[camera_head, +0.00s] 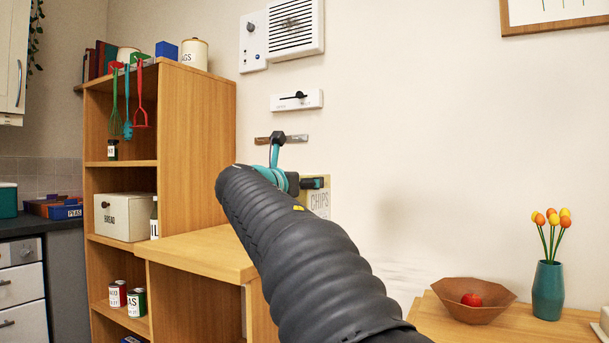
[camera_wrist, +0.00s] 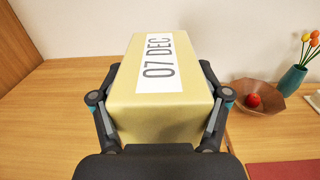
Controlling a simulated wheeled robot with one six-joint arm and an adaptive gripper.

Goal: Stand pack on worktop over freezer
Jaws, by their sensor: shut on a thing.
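The pack is a gold-yellow box marked CHIPS (camera_head: 319,203), partly hidden behind my arm in the head view. The wrist view shows its end face with a white label reading 07 DEC (camera_wrist: 160,65). My gripper (camera_wrist: 160,118) is shut on the pack, one finger on each side. In the head view my gripper (camera_head: 314,183) is mostly hidden by my arm. A wooden worktop (camera_head: 205,252) adjoins the shelf unit, and wood surface (camera_wrist: 45,112) shows beside the pack in the wrist view. I cannot identify a freezer, nor tell whether the pack touches wood.
A brown bowl (camera_head: 472,302) with a red fruit and a teal vase (camera_head: 548,290) of tulips stand on the right-hand wooden surface (camera_head: 434,318). A tall shelf unit (camera_head: 193,150) stands left. A wall rail (camera_head: 282,139) and a white wall box (camera_head: 296,101) are above my gripper.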

